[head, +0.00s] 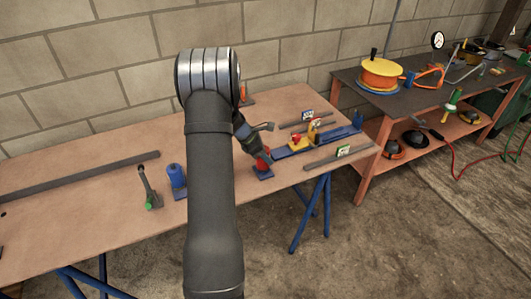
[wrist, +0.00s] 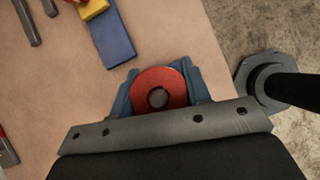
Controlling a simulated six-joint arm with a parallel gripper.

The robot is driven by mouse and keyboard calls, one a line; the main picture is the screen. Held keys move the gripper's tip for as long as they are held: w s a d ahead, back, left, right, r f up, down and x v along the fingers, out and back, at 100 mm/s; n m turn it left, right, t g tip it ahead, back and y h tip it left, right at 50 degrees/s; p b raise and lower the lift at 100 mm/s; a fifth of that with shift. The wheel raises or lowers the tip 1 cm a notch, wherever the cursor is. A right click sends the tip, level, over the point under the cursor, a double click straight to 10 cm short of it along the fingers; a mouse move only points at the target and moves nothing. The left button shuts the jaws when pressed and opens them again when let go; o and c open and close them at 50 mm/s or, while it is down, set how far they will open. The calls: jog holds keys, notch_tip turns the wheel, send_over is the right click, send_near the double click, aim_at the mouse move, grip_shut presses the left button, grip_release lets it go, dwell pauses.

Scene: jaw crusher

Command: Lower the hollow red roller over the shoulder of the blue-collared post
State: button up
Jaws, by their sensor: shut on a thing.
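The hollow red roller (wrist: 145,84) is in the jaws of my gripper (head: 261,157). In the wrist view it is seen end-on, with something grey showing inside its hole. In the head view the red roller (head: 264,160) is just above or on a small blue base (head: 265,173) near the table's front edge; I cannot tell whether they touch. An upright blue cylinder on a blue plate (head: 177,178) stands left of my arm. I cannot tell which of these blue pieces is the collared post; no collar or shoulder shows clearly.
A long blue bar (head: 345,132) with yellow and red parts lies right of the gripper, between grey bars (head: 340,157). A green-tipped grey tool (head: 148,188) and a long dark bar (head: 80,173) lie left. Bare tabletop (head: 95,210) is at the front left.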

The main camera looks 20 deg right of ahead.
jog(key=shift+f, duration=0.6)
jog(key=o, duration=1.3)
jog(key=shift+f, duration=0.1)
jog(key=shift+c, duration=0.2)
jog(key=v, duration=1.7)
jog(key=shift+a+r, duration=0.15)
jog(key=shift+r, duration=0.1)
jog(key=shift+f, duration=0.1)
jog(key=x, duration=1.7)
jog(key=shift+d+f, duration=0.1)
jog(key=shift+d, duration=0.1)
jog(key=shift+a+r, duration=0.2)
